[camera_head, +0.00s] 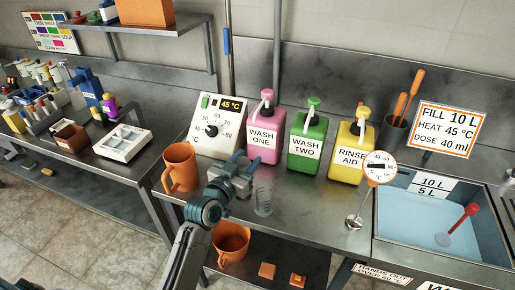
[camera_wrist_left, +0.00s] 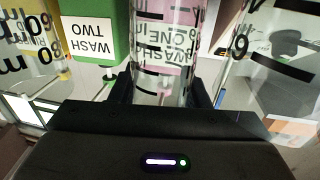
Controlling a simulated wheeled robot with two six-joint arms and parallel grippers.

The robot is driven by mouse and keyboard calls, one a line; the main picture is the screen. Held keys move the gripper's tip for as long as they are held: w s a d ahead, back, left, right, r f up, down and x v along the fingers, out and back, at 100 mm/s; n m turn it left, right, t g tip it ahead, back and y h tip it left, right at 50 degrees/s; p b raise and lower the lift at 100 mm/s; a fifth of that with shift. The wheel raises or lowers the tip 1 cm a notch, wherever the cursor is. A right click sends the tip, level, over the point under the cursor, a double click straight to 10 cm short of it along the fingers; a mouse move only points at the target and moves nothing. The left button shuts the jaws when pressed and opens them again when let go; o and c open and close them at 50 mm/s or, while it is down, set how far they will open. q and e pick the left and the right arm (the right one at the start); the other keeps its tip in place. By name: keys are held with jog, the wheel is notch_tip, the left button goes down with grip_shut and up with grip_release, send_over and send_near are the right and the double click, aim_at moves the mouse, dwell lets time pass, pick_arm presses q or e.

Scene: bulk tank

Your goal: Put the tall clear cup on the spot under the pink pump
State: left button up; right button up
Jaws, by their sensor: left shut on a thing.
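My left gripper (camera_head: 240,172) is low over the counter, in front of the pink pump bottle (camera_head: 264,140) marked WASH ONE. In the left wrist view, its jaws (camera_wrist_left: 160,98) are shut on a clear cup (camera_wrist_left: 163,60) with black marks. The pink bottle shows through the cup. In the head view, a clear marked cup (camera_head: 263,199) shows just right of the jaws, upright and in front of the pink bottle; I cannot tell whether it is the held one or whether it touches the counter. The spot under the pump is not clearly visible. My right gripper is out of view.
The green (camera_head: 307,142) and yellow (camera_head: 350,150) pump bottles stand to the right, beside a dial thermometer (camera_head: 379,167) and a sink basin (camera_head: 420,220). An orange jug (camera_head: 180,166) and white dial box (camera_head: 214,126) stand left. The counter's front centre (camera_head: 310,225) is clear.

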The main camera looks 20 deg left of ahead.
aim_at(264, 141)
pick_arm(q)
jog(key=w, duration=0.2)
jog(key=w+d+p, duration=0.1)
jog(key=w, duration=0.3)
jog(key=shift+w+d+r, duration=0.2)
jog(key=shift+w+r, duration=0.15)
jog(key=shift+f+p, duration=0.35)
jog(key=shift+f, duration=0.25)
jog(key=shift+w+f, duration=0.1)
jog(key=shift+f, duration=0.1)
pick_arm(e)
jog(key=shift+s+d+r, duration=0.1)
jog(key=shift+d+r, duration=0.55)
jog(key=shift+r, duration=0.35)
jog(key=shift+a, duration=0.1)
